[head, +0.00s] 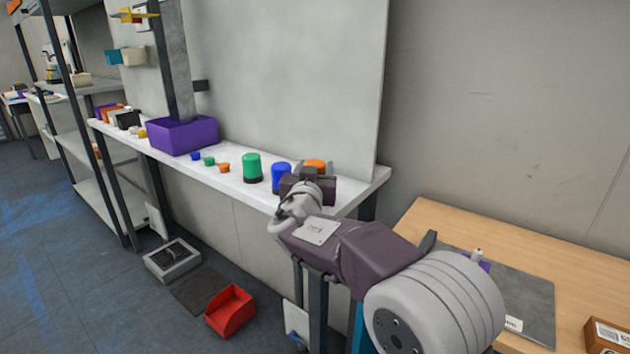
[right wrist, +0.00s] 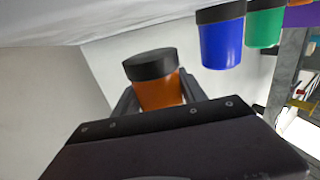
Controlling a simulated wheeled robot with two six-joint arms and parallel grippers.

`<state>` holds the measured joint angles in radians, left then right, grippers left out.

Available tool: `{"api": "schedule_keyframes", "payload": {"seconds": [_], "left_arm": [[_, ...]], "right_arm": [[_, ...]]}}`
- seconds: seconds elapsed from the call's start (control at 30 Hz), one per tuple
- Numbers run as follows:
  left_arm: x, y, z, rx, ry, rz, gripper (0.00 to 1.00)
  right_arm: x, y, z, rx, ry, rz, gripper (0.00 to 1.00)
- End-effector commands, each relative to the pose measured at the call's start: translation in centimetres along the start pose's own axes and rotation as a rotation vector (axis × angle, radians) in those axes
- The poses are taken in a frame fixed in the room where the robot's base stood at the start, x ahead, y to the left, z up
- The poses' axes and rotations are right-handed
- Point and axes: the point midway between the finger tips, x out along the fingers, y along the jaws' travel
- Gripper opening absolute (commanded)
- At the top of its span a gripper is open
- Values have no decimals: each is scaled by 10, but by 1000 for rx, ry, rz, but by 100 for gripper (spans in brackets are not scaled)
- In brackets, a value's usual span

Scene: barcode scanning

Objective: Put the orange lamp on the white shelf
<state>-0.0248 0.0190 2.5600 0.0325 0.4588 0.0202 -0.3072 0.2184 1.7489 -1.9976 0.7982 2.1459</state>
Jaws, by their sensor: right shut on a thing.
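The orange lamp (head: 315,163) shows as an orange top behind my right gripper (head: 312,170) in the head view, at the right end of the white shelf (head: 232,183). In the right wrist view the orange lamp (right wrist: 158,90), with its black base, sits between the two fingers of my right gripper (right wrist: 158,100), which is shut on it. The wrist picture looks upside down, with the shelf surface (right wrist: 60,25) at the top. The lamp is at or very near the shelf surface; I cannot tell whether it touches. My left gripper is not in view.
A blue lamp (head: 281,177) and a green lamp (head: 252,167) stand on the shelf left of the orange one. Small coloured buttons (head: 209,161) and a purple bin (head: 183,135) are farther left. A wooden table (head: 450,220) is at right; a red bin (head: 230,311) is on the floor.

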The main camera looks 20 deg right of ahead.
Motion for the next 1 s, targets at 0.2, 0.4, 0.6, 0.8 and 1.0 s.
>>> {"api": "schedule_keyframes", "payload": {"seconds": [0.2,0.4,0.6,0.8,1.0], "left_arm": [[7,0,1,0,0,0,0],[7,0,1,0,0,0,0],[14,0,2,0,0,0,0],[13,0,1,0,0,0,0],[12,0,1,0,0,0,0]], "right_arm": [[-1,0,27,0,0,-1,5],[-1,0,26,0,0,-1,5],[-1,0,30,0,1,-1,5],[-1,0,29,-1,0,-1,71],[-1,0,29,-1,-1,-1,71]]}}
